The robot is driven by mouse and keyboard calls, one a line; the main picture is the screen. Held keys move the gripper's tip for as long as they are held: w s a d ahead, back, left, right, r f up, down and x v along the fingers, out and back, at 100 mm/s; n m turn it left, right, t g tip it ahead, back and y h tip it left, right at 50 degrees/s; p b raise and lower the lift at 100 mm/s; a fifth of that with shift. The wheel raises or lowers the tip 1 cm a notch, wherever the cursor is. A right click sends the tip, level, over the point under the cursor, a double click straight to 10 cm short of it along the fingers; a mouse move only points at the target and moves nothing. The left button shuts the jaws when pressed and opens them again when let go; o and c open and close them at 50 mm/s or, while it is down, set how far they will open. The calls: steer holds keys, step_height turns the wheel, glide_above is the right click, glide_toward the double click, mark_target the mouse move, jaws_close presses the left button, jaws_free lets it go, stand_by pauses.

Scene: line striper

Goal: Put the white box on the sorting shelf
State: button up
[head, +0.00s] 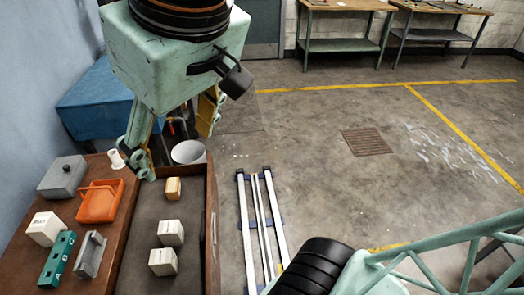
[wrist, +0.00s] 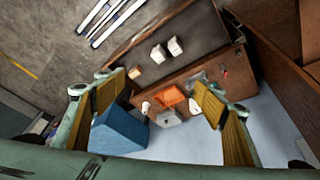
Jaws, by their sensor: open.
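Two white boxes, a nearer one (head: 163,262) and a farther one (head: 171,233), stand in a dark, open drawer-like tray (head: 138,250). A third white box (head: 44,228) stands on the brown bench at the left. In the wrist view two white boxes also show, one of them here (wrist: 158,53). My gripper (head: 172,150) is open and empty above the far end of the bench and tray. Its yellow-padded fingers are wide apart in the wrist view (wrist: 160,82), with no box between them. I cannot tell which surface is the sorting shelf.
A tan box (head: 173,188) is in the tray. The bench holds an orange basket (head: 98,203), a grey box (head: 62,177), a teal lettered block (head: 58,258) and a grey bracket (head: 90,255). A blue cabinet (head: 95,107) is behind. White rails (head: 262,225) lie on open floor.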

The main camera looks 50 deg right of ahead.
steer(key=w+a+f+n+t+y+b, duration=0.15)
steer(key=w+f, duration=0.35)
steer(key=w, duration=1)
steer(key=w+a+f+n+t, duration=0.15)
steer(key=w+f, duration=0.35)
steer(key=w, duration=1)
steer(key=w+a+f+n+t+y+b, duration=0.1)
steer(key=w+f+n+t, duration=0.3)
steer(key=w, duration=1.2)
steer(key=w+a+f+y, duration=0.2)
steer(key=w+a+f, duration=0.1)
steer(key=f, duration=0.3)
steer(key=w+a+f+n+y, duration=0.1)
steer(key=w+a+f, duration=0.25)
steer(key=f, duration=0.25)
steer(key=w+a+f+y, duration=0.2)
steer(key=w+a+f, duration=0.15)
steer(key=f, duration=0.25)
steer(key=s+a+f+y+b, duration=0.1)
steer(key=s+a+f+y, duration=0.2)
steer(key=f, duration=0.4)
steer(key=s+a+f+t+y+b, duration=0.1)
steer(key=s+a+f+y, duration=0.2)
steer(key=f, duration=0.5)
steer(key=shift+a+f+n, duration=0.15)
steer(key=shift+a+n, duration=0.25)
steer(key=shift+a, duration=0.25)
steer(key=shift+a, duration=0.1)
